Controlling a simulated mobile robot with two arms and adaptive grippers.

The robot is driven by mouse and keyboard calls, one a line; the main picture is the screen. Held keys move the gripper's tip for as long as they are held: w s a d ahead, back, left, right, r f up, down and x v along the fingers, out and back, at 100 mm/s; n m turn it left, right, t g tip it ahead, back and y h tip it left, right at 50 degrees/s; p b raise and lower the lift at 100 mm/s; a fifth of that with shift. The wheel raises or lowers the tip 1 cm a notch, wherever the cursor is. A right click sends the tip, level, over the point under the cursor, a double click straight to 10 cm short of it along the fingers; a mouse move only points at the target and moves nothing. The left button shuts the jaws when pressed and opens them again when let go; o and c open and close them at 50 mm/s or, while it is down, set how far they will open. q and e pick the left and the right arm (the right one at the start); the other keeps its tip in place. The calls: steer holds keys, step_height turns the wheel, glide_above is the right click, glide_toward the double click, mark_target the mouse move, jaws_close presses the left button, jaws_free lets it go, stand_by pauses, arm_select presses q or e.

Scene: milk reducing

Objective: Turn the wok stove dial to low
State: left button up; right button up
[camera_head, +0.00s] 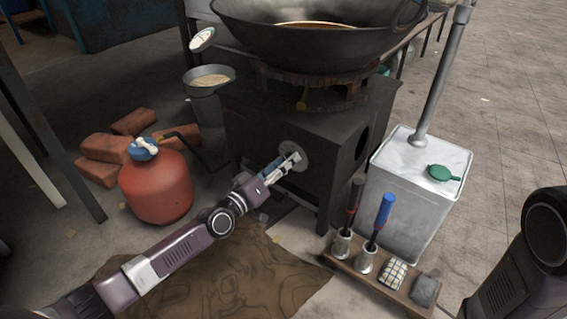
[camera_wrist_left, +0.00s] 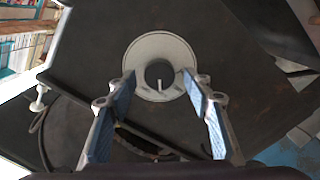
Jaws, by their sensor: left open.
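The wok stove (camera_head: 265,130) is a dark box stand with a large black wok (camera_head: 310,45) on its top ring. A round grey dial plate with a dark knob (camera_wrist_left: 159,74) faces me on its front. A pale mark on the knob points roughly straight up or down in the left wrist view. In the head view the dial plate (camera_head: 294,153) is partly hidden by my left gripper (camera_head: 283,167). That gripper is open; in the left wrist view its fingers (camera_wrist_left: 160,110) stand apart, one on each side below the knob. My right arm shows at the lower right; its gripper is out of frame.
A red gas cylinder (camera_head: 157,187) and bricks (camera_head: 105,147) stand left of the stove. A white tin (camera_head: 418,190) stands to the right. A wooden rack (camera_head: 385,280) with tools is in front of it. A brown mat (camera_head: 235,275) lies on the floor.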

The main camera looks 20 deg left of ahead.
arm_select(q)
steer(key=v, duration=1.2)
stand_by(0.4)
